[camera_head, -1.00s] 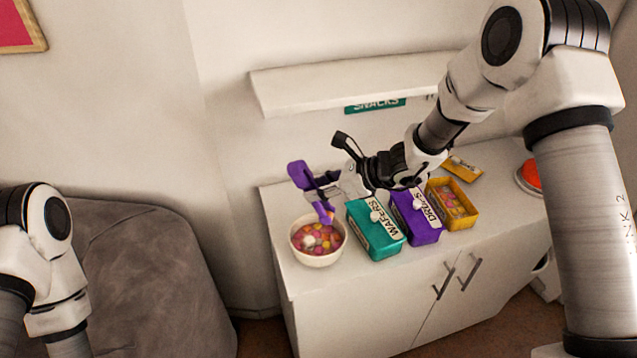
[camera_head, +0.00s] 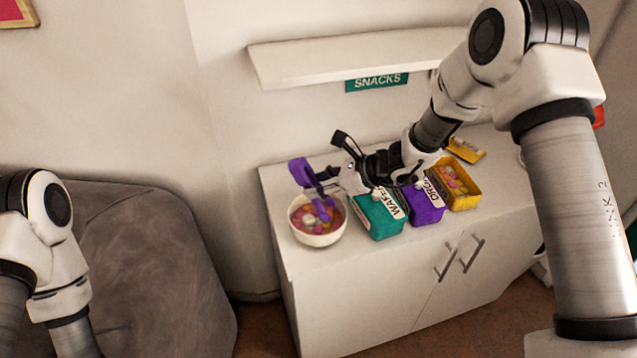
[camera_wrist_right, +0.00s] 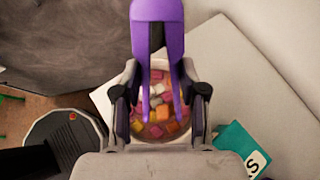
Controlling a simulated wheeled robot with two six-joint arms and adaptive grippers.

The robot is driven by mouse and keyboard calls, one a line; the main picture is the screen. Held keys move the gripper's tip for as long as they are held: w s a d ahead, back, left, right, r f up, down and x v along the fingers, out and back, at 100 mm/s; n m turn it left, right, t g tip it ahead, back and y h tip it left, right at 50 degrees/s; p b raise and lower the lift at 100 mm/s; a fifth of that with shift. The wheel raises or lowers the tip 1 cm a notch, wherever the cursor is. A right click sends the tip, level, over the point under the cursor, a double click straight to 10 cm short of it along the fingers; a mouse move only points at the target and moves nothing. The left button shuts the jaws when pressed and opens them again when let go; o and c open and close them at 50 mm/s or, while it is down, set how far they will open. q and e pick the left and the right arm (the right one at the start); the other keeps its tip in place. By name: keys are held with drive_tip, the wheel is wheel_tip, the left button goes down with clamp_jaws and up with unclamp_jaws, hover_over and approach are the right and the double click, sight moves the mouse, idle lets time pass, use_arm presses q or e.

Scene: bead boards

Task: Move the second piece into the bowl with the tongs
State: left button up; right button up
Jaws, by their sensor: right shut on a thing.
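The purple tongs (camera_head: 301,172) are held in my right gripper (camera_head: 335,179), which is shut on them. They also show in the right wrist view (camera_wrist_right: 157,28), pointing down into the bowl. The white bowl (camera_head: 318,239) stands at the cabinet's left end and holds several pink, orange, yellow and pale pieces (camera_wrist_right: 158,130). The tong tips are at or just above these pieces, with a gap between the arms in the wrist view. I cannot tell which piece is the second one, or whether the tips touch any. My left gripper is out of view.
Right of the bowl stand a teal wafers box (camera_head: 378,220), a purple box (camera_head: 426,207) and an open yellow box (camera_head: 464,198) with pieces. A yellow lid (camera_head: 466,150) lies behind. A white shelf (camera_head: 340,58) overhangs the cabinet top (camera_head: 285,187).

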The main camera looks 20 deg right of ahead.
idle(0.4)
wheel_tip(320, 180, up, 10)
drive_tip(key=p, duration=0.5)
idle(0.3)
clamp_jaws()
